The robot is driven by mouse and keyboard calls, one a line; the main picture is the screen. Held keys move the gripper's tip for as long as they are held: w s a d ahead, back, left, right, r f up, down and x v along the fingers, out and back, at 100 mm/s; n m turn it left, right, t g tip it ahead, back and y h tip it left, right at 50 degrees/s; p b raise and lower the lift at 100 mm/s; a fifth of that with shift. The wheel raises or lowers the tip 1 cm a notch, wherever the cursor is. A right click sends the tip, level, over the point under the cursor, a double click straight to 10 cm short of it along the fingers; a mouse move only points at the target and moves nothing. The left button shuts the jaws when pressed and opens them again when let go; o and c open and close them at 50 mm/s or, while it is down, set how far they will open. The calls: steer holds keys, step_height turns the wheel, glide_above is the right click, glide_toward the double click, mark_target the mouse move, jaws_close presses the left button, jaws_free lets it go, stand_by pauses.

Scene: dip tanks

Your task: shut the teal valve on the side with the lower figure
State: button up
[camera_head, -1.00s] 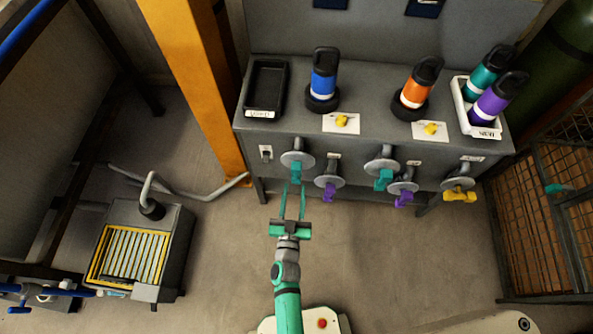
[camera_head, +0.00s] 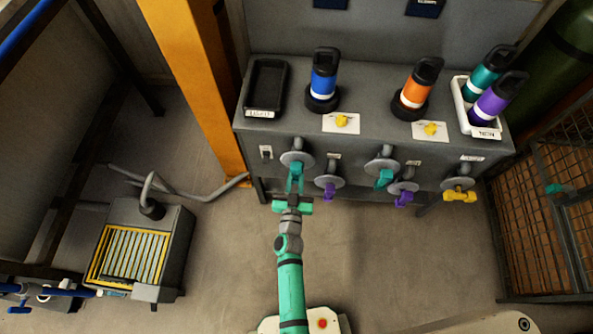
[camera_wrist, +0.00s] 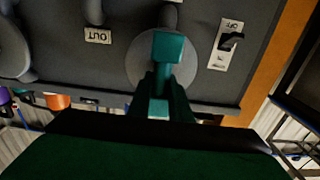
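The left teal valve (camera_head: 297,170) sits on a round grey disc on the front of the grey bench. A second teal valve (camera_head: 384,178) sits further right. My gripper (camera_head: 295,178) is at the left teal valve, its two fingers apart and reaching up to the handle.
Purple valves (camera_head: 329,190) (camera_head: 403,198) and a yellow valve (camera_head: 459,195) share the bench front. An OFF switch (camera_wrist: 230,42) is beside the left teal valve. Blue (camera_head: 323,80) and orange (camera_head: 418,86) bottles stand on top. The floor before the bench is clear.

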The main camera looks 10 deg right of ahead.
jaws_close()
steer(key=shift+m, duration=0.4)
steer(key=m, duration=0.3)
steer(key=shift+d+m, duration=0.25)
steer(key=shift+m, duration=0.05)
steer(key=m, duration=0.4)
steer(key=shift+s+d+f+m, duration=0.1)
steer(key=shift+d+f+m, duration=0.05)
steer(key=shift+d+m, duration=0.15)
steer(key=m, duration=0.4)
steer(key=shift+d+f+m, duration=0.15)
steer(key=shift+f+m, duration=0.05)
steer(key=shift+m, duration=0.1)
steer(key=shift+d+f+m, duration=0.1)
steer(key=shift+f+m, duration=0.05)
steer(key=shift+m, duration=0.95)
steer(key=shift+d+f+m, duration=0.1)
steer(key=shift+f+m, duration=0.05)
steer(key=shift+m, duration=0.95)
steer(key=shift+s, duration=0.1)
steer(key=o, duration=0.6)
jaws_free()
steer(key=shift+a+f, duration=0.1)
